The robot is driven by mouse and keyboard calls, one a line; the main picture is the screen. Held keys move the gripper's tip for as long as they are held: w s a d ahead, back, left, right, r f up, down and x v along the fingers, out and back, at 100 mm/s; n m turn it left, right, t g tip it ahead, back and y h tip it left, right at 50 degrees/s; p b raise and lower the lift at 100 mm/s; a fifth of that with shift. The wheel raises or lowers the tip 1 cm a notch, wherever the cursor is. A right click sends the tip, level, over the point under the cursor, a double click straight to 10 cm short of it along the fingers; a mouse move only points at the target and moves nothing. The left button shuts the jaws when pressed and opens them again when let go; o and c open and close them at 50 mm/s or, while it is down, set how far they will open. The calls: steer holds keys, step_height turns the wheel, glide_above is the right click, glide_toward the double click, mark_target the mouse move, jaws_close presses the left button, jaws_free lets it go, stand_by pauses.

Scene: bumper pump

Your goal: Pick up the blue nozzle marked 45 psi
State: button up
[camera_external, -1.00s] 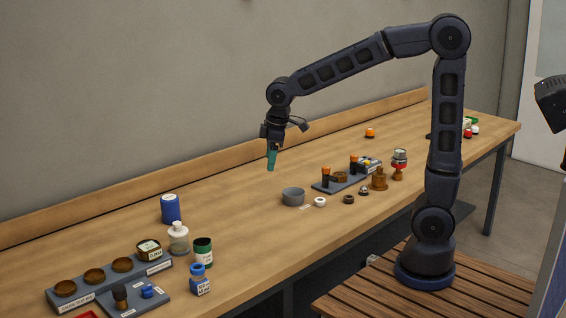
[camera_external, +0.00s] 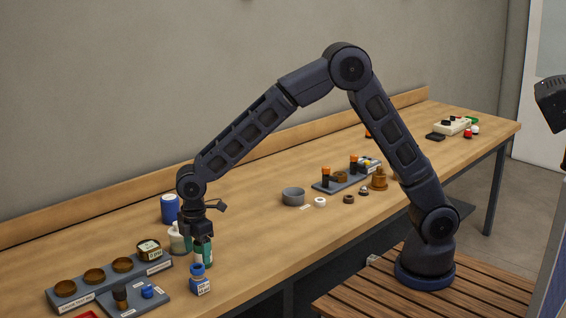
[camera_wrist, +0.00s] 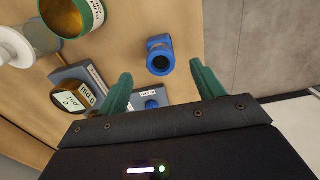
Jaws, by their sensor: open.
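A blue nozzle (camera_external: 199,281) with a white label stands near the front edge of the bench; the label is too small to read. In the wrist view the blue nozzle (camera_wrist: 160,54) shows its round dark opening, ahead of and between my two green fingertips. My gripper (camera_external: 203,254) points down just above and behind the nozzle in the external view, partly overlapping a green jar. In the wrist view my gripper (camera_wrist: 161,73) is open, with nothing between its fingers. A smaller blue piece (camera_external: 148,291) sits on a grey tray to the left.
A green-banded jar (camera_wrist: 72,16) and a white-topped bottle (camera_wrist: 14,45) stand close to the nozzle. A brown cup labelled in psi (camera_wrist: 72,98) is on a grey rack. A blue canister (camera_external: 170,203) stands behind. Bare bench lies to the right of the nozzle.

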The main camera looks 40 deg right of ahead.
mark_target(200, 281)
steer(key=shift+a+f, duration=0.1)
steer(key=shift+f, duration=5.4)
steer(key=c, duration=1.2)
